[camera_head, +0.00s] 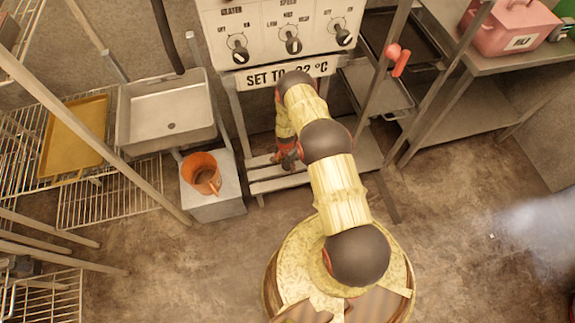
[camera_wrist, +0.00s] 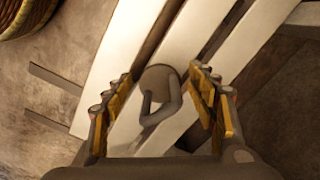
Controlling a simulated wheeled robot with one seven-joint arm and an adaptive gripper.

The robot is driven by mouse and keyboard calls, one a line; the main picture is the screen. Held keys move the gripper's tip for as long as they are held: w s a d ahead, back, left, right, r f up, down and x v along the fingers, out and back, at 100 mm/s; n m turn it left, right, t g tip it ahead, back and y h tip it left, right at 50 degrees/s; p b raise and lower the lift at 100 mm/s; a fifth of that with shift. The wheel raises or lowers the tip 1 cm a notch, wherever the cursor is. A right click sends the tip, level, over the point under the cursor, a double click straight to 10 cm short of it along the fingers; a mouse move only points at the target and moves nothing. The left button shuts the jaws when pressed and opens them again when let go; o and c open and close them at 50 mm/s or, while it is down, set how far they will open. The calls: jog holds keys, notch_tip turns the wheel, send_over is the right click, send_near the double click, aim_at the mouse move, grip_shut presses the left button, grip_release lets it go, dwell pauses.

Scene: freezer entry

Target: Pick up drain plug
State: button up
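The drain plug (camera_wrist: 157,78) shows in the wrist view as a dark grey round body with a loop handle. It is on or just above pale slats (camera_wrist: 112,62). My gripper (camera_wrist: 165,92) is open, with one yellow-padded finger on each side of the plug and gaps between them and the plug. In the head view my gripper (camera_head: 289,158) is low over the slatted lower shelf (camera_head: 272,184) under the control panel. I cannot make out the plug there; my arm and gripper cover that spot.
A sink (camera_head: 168,112) and an orange bucket (camera_head: 201,173) stand left of the shelf. Metal posts flank the shelf. The control panel (camera_head: 285,35) and its temperature sign (camera_head: 262,76) are above. A steel table (camera_head: 500,58) is at right. Floor is clear at right.

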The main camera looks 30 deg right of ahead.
jog(key=c, duration=1)
jog(key=shift+c, duration=0.5)
jog(key=shift+r, duration=0.1)
